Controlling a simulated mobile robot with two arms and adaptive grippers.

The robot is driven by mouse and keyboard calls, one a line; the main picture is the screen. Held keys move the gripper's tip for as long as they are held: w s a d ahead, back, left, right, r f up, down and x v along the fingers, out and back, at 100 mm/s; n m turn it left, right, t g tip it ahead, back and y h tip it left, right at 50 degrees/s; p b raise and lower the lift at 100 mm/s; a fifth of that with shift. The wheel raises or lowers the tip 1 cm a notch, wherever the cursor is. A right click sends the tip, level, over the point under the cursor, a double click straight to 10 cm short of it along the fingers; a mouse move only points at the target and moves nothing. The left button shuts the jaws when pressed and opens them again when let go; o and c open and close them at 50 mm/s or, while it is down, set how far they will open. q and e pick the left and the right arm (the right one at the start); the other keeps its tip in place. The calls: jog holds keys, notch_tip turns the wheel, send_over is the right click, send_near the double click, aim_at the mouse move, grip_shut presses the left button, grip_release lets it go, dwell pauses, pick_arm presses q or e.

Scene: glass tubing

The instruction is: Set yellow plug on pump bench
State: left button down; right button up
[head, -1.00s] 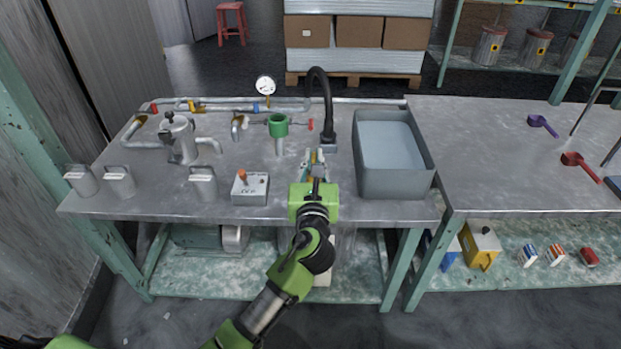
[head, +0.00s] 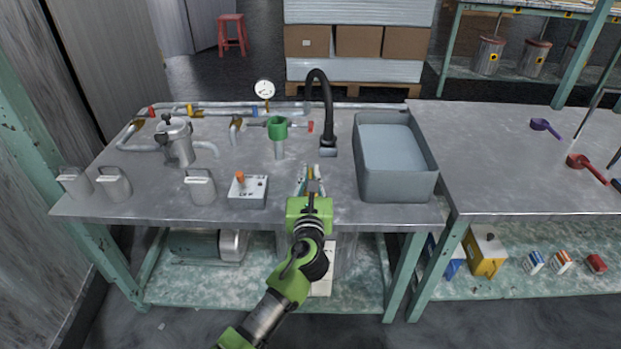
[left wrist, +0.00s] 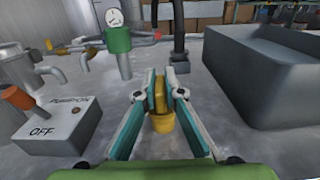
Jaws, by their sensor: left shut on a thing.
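The yellow plug (left wrist: 161,118) sits between the fingers of my left gripper (left wrist: 160,90) in the left wrist view, with its wider lower end showing below them. In the head view my left gripper (head: 311,180) is over the front middle of the pump bench (head: 250,155), between the switch box and the grey basin. The gripper is shut on the plug. In the head view the plug is mostly hidden by the fingers. I cannot tell whether the plug touches the bench top. My right gripper is not in view.
A switch box (head: 248,191) with an orange lever stands left of the gripper. A grey basin (head: 397,186) stands right. A black curved spout (head: 327,110), green-topped post (head: 277,128) and pipes with a gauge (head: 264,89) are behind.

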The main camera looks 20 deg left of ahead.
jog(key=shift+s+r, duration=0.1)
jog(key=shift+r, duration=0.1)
pick_arm(q)
jog(key=shift+f, duration=0.1)
jog(key=shift+f, duration=0.1)
jog(key=c, duration=2.1)
grip_release()
jog(key=shift+c, duration=0.2)
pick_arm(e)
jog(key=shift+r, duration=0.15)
